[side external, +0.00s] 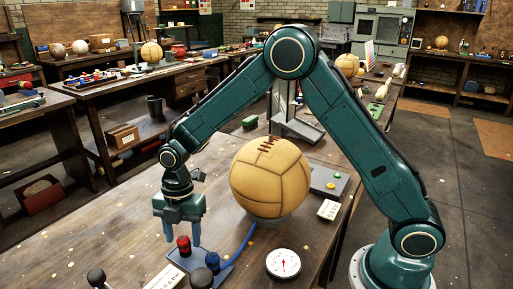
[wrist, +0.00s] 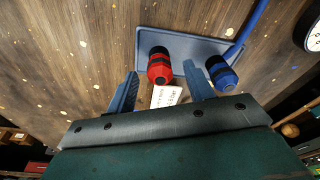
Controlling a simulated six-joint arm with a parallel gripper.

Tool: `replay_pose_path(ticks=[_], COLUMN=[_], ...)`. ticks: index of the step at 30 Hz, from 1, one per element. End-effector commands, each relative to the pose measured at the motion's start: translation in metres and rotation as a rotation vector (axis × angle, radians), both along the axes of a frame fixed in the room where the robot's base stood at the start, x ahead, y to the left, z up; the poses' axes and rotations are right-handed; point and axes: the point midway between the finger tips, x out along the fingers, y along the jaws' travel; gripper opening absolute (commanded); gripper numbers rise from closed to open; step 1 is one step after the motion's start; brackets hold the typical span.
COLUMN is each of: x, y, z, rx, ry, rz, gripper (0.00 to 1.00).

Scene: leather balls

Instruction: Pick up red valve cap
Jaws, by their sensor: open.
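The red valve cap (side external: 184,246), with a black band, stands on a blue-grey plate (side external: 222,275) on the wooden bench. In the wrist view the red cap (wrist: 159,67) shows just past my fingertips, in line with the gap between them. My gripper (side external: 182,238) is open and empty, pointing down over the plate; its two blue fingers also show in the wrist view (wrist: 160,73). In the side view the fingertips reach about the cap's height, but I cannot tell whether the cap is between them. A blue valve cap (side external: 212,261) stands beside the red one.
A blue hose (side external: 240,243) runs from the plate. A leather ball (side external: 270,178) stands close to the right of my gripper. A pressure gauge (side external: 283,263) lies at the right, a printed card (side external: 164,279) in front, and dark knobs (side external: 96,277) at front left. The bench at left is clear.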

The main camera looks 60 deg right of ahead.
Motion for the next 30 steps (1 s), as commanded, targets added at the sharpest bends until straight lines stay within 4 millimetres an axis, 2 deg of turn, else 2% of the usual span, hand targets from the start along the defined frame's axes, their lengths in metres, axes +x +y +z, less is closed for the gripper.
replay_pose_path(ticks=[3,7,23,30], x=[-0.001,-0.002,-0.001,-0.001], y=[0.002,0.003,0.003,0.003], z=[-0.014,-0.022,-0.023,-0.023], rx=[-0.001,-0.001,-0.001,-0.001], ry=[0.003,0.002,-0.001,-0.001], rz=[0.001,0.002,0.001,0.001], gripper=[0.52,0.52,0.52,0.07])
